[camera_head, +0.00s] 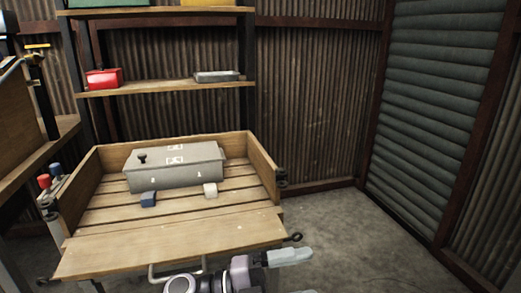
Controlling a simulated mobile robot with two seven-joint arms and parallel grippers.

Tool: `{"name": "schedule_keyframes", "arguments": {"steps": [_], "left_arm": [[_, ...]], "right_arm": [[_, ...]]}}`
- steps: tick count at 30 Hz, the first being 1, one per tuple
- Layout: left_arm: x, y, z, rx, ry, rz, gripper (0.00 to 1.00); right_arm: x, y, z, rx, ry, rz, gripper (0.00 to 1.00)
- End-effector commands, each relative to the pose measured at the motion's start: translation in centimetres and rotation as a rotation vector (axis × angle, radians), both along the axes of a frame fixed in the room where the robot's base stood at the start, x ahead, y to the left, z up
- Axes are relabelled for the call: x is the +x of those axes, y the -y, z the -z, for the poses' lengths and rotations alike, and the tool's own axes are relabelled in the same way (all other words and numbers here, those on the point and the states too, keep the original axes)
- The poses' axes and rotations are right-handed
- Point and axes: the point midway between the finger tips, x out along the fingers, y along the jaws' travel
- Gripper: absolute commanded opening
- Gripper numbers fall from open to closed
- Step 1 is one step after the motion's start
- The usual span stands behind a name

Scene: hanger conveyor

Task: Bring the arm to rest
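One of my arms, grey and white with purple rings, shows along the bottom edge in the head view, in front of the wooden cart. It comes in from the lower left and points right, so it appears to be my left arm. Its pale end, which seems to be my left gripper (290,257), lies low, just right of the cart's front corner, over the concrete floor. A further pale piece is cut off by the bottom edge below it. I see nothing held, but cannot tell whether the fingers are open. My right gripper is not identifiable in view.
A wooden cart (165,248) holds a grey metal box (180,179), a blue block (148,199) and a white block (210,190). Shelves (155,87) behind carry a red box (103,78) and a grey tray (216,76). The floor (350,228) at right is clear.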

Motion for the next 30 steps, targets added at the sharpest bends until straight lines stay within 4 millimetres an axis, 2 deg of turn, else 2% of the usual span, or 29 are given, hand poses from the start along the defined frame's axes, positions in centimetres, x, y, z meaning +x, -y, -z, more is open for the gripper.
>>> {"name": "schedule_keyframes", "arguments": {"steps": [3, 7, 11, 14, 18, 21, 27, 30], "left_arm": [[0.0, -1.9, -1.3, -0.217, -0.144, -0.17, 0.76], [0.8, -5.4, -1.1, -0.39, -0.328, -0.376, 0.76], [1.0, -9.5, 1.0, -0.504, -0.54, -0.582, 0.76], [0.3, -12.5, 3.7, -0.548, -0.723, -0.732, 0.76], [-2.0, -16.1, 8.1, -0.555, -0.988, -0.908, 0.76], [-4.5, -17.8, 11.0, -0.528, -1.165, -0.998, 0.76], [-10.5, -19.5, 15.3, -0.428, -1.484, -1.097, 0.76], [-10.6, -19.9, 13.3, -0.42, -1.493, -1.116, 0.76]], "right_arm": [[0.0, 0.0, 0.0, 0.0, 0.0, 0.0, 0.43], [0.0, 0.0, 0.0, 0.0, 0.0, 0.0, 0.43], [0.0, 0.0, 0.0, 0.0, 0.0, 0.0, 0.43], [0.0, 0.0, 0.0, 0.0, 0.0, 0.0, 0.43], [0.0, 0.0, 0.0, 0.0, 0.0, 0.0, 0.43], [0.0, 0.0, 0.0, 0.0, 0.0, 0.0, 0.43], [0.0, 0.0, 0.0, 0.0, 0.0, 0.0, 0.43], [-0.1, 0.4, -2.1, -0.009, -0.012, 0.011, 0.43]]}}
